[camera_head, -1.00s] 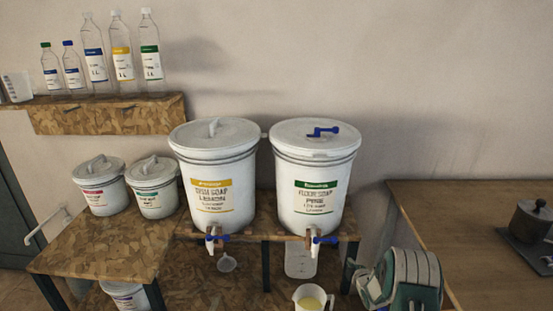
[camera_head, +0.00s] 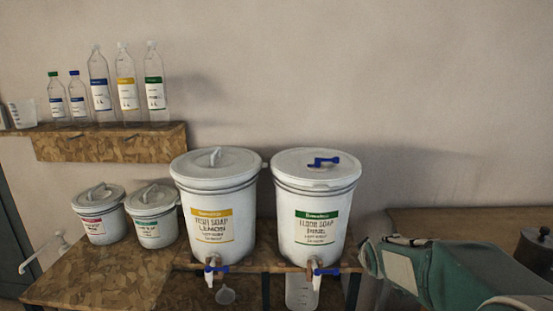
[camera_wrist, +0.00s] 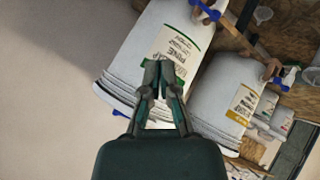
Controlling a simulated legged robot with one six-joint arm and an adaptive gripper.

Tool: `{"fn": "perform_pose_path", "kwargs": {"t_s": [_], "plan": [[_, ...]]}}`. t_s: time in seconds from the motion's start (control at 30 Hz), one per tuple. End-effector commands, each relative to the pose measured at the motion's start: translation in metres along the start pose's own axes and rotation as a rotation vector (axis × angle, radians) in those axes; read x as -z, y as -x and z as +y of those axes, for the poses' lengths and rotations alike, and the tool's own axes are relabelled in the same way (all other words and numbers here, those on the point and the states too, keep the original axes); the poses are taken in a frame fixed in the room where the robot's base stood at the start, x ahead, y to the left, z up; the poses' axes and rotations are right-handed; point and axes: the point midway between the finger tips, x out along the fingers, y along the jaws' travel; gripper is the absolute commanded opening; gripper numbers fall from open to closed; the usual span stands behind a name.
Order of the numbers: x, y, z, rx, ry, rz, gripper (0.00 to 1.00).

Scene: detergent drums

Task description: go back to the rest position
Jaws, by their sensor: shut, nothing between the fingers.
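My gripper (camera_wrist: 158,68) is shut and empty in the wrist view, its fingertips overlapping the floor soap drum in the picture; I cannot tell the gap. In the head view my green arm reaches in from the lower right, beside the floor soap drum. The floor soap drum (camera_head: 316,200), with a green label, stands upright on the bench. The dish soap drum (camera_head: 212,190), with a yellow label, stands to its left. Both have a blue-handled tap low at the front. A loose blue tap (camera_head: 322,161) lies on the floor soap lid.
Two small tubs (camera_head: 152,217) stand left of the drums on the wooden bench (camera_head: 100,270). Several bottles (camera_head: 126,95) and a jug (camera_head: 24,113) stand on the wall shelf (camera_head: 110,148). A table (camera_head: 470,216) at right bears a dark pot (camera_head: 538,250). The wall above is clear.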

Motion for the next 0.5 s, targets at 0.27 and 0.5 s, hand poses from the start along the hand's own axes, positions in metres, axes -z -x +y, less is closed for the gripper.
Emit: {"fn": "perform_pose_path", "kwargs": {"t_s": [0.27, 0.5], "plan": [[-0.022, 0.106, -0.032, 0.065, -0.219, -0.096, 0.00], [-0.059, 0.184, -0.073, 0.131, -0.402, -0.187, 0.00]]}}
